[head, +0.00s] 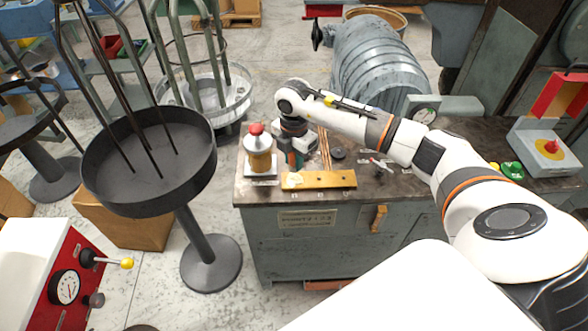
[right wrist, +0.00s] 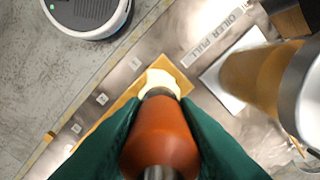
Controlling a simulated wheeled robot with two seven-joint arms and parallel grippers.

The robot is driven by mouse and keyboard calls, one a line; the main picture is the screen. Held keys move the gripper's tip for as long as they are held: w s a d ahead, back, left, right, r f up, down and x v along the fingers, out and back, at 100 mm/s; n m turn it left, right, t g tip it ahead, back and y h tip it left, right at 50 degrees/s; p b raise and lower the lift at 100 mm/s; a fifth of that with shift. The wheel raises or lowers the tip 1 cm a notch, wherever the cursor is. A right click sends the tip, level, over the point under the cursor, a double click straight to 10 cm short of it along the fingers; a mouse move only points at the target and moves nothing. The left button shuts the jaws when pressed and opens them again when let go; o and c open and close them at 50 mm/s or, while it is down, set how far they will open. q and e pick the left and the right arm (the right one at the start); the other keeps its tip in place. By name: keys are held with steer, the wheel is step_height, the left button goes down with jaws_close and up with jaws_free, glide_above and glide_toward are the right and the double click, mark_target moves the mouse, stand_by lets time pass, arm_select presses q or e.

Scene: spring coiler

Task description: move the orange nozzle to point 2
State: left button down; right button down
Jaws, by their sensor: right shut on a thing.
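The orange nozzle (right wrist: 160,140) sits between the two green fingers of my right gripper (right wrist: 163,150), which is shut on it in the right wrist view. Its pale cream tip (right wrist: 160,82) points away from the wrist and overlaps the near end of the yellow strip. Whether the tip touches the strip cannot be told. The yellow strip (head: 330,180) lies along the front edge of the bench, with small white labels beside it; their digits are too small to read surely. In the head view my right gripper (head: 294,158) is low over the bench, just behind the strip's left end. My left gripper is out of view.
An amber oiler (head: 260,160) with a red top stands on a white plate just left of my right gripper. Thin rods (head: 325,150) and a dark round piece (head: 338,154) lie to the right. A black round tray stand (head: 150,170) is left of the bench.

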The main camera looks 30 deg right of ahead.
step_height(320, 180, up, 5)
steer(key=shift+f, duration=0.2)
step_height(320, 180, up, 3)
steer(key=shift+r+p, duration=0.15)
steer(key=shift+p, duration=0.5)
